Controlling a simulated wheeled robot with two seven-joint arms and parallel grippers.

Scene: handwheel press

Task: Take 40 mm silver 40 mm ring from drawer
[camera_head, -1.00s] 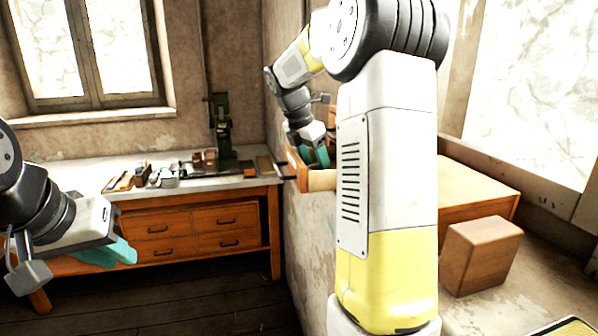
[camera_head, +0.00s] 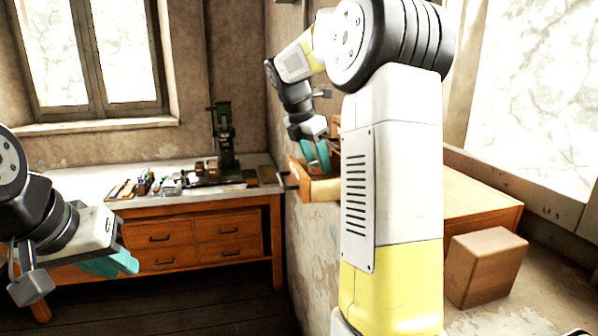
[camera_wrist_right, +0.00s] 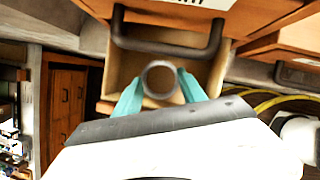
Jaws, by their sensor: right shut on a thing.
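In the right wrist view a silver ring (camera_wrist_right: 160,79) sits between the two teal fingers of my right gripper (camera_wrist_right: 159,90), which is shut on it. Below and around it is the open wooden drawer (camera_wrist_right: 108,82) with a dark bar handle (camera_wrist_right: 168,44) across its front. In the head view the right gripper (camera_head: 316,157) points down at the open drawer (camera_head: 322,189); the ring is not visible there. I cannot tell whether the ring still touches the drawer floor. My left gripper (camera_head: 118,263) hangs at the lower left, away from the drawer, its fingers seen edge-on.
A workbench (camera_head: 150,205) with drawers stands at the back left, carrying a green press (camera_head: 224,140) and several small tools. A wooden block (camera_head: 486,267) lies at the right. My own right arm hides much of the drawer cabinet (camera_head: 480,200).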

